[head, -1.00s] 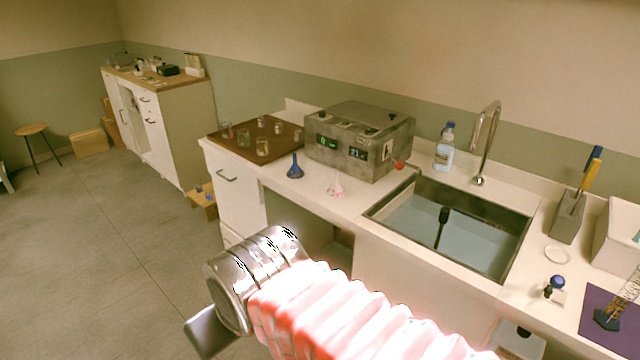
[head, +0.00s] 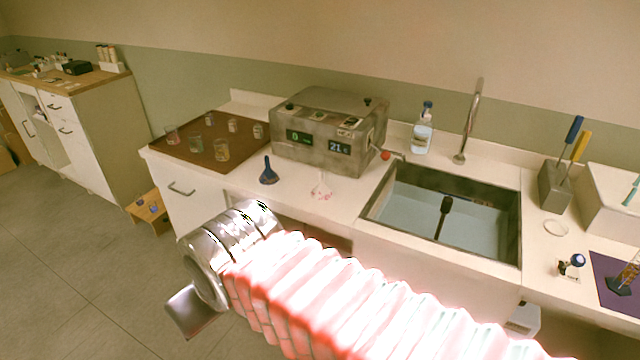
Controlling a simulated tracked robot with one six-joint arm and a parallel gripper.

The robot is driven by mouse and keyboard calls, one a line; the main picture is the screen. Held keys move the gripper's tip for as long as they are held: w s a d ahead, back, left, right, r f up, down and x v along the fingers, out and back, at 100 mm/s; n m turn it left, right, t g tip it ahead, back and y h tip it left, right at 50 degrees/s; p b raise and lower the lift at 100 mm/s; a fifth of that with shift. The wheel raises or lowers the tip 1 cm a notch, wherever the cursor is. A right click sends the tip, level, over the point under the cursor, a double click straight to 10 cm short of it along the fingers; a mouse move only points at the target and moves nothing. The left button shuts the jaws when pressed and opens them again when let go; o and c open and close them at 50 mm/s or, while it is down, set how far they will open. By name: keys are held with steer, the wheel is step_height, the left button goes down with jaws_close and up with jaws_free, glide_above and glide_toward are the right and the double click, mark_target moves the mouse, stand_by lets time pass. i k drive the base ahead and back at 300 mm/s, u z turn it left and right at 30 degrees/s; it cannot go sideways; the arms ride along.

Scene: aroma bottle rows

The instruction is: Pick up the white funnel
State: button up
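The white funnel (head: 321,188) stands on the white counter, wide end down, with pinkish marks around its base. It is in front of the grey device and left of the sink. A dark blue funnel (head: 269,173) stands to its left. My gripper (head: 187,311) is at the lower left, in front of and below the counter, well apart from the white funnel. Only one flat metal part of it shows, so its opening is hidden. My arm with its pink-white ribbed sleeve crosses the lower middle of the picture.
The grey device (head: 328,135) with green and blue displays stands behind the funnels. A brown tray (head: 190,155) with several glass beakers is on the left. The sink (head: 450,208) with a tall faucet (head: 470,125) is on the right. A small wooden crate (head: 148,208) is on the floor.

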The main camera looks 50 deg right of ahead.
mark_target(321, 192)
steer(key=z, duration=0.4)
steer(key=i, duration=0.85)
steer(key=z, duration=0.4)
